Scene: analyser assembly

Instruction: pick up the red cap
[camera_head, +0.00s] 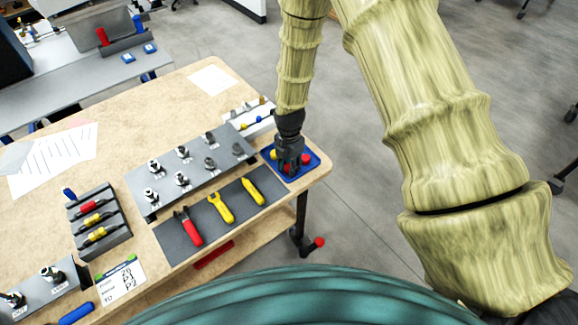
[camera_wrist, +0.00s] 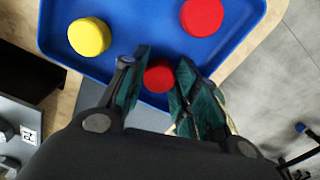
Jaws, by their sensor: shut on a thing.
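In the wrist view a red cap (camera_wrist: 158,77) sits between the two fingertips of my gripper (camera_wrist: 156,82), and the fingers are shut on it. The cap is low over the blue tray (camera_wrist: 120,12); I cannot tell if it still touches the tray floor. A second red cap (camera_wrist: 202,16) lies in the tray at the top. In the head view my gripper (camera_head: 289,165) is over the blue tray (camera_head: 316,163) at the table's right corner and hides most of the held cap.
A yellow cap (camera_wrist: 89,37) lies in the tray to the left. In the head view, a grey rack (camera_head: 170,176) with metal fittings and a dark mat (camera_head: 222,229) with red- and yellow-handled tools lie left of the tray. The table edge is close on the right.

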